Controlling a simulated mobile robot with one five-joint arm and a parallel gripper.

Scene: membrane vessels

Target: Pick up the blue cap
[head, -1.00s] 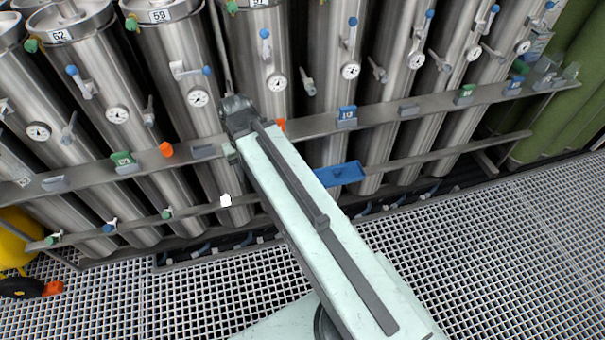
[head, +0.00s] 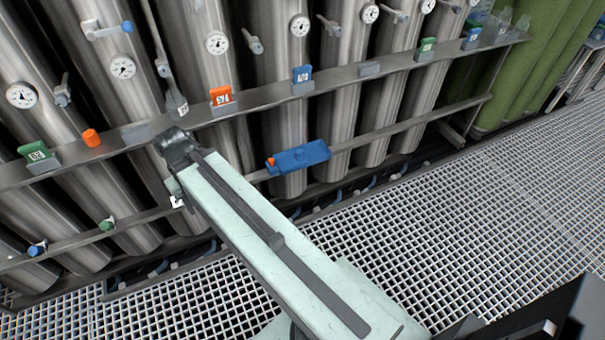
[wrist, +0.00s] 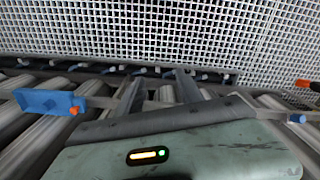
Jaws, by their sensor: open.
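A small blue cap (head: 37,248) sits on the lower rail at the far left of the head view. A small blue piece that looks like the same cap shows at the right edge of the wrist view (wrist: 297,118). My gripper is mostly hidden behind my arm in the head view; a small white part (head: 177,201) near the lower rail appears to belong to it. It is to the right of the blue cap and apart from it, open, with nothing seen in it.
A green cap (head: 106,223) is on the same rail, between the blue cap and my arm. A blue tray (head: 300,157) with an orange piece hangs to the right. Orange, green and blue tags line the upper rail (head: 270,95). Steel vessels stand behind; the grating (head: 430,220) is clear.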

